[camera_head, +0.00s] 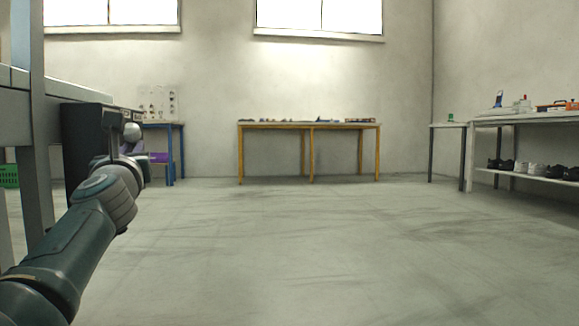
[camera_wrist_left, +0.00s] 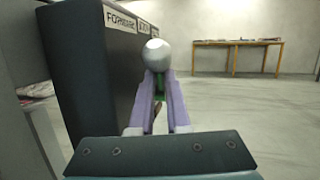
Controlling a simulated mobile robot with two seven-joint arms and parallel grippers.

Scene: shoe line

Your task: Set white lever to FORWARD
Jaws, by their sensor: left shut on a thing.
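The white lever shows as a pale grey-white ball knob (camera_wrist_left: 157,55) in the left wrist view, beside a dark control box (camera_wrist_left: 85,75). The box's top strip has a FORWARD label (camera_wrist_left: 119,20) and smaller labels farther along, too small to read surely. My left gripper (camera_wrist_left: 158,77) has lilac fingers closed on the lever at the ball. The ball sits off the box face, past the FORWARD label; its exact setting I cannot tell. In the head view the knob (camera_head: 132,132) stands at the right side of the box (camera_head: 85,150). My right gripper is out of view.
A grey frame (camera_head: 30,120) stands close on the left by the box. A yellow-legged table (camera_head: 310,125) stands at the back wall, a blue-legged table (camera_head: 171,125) left of it. A shoe rack (camera_head: 530,177) stands at the right. The middle floor is clear.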

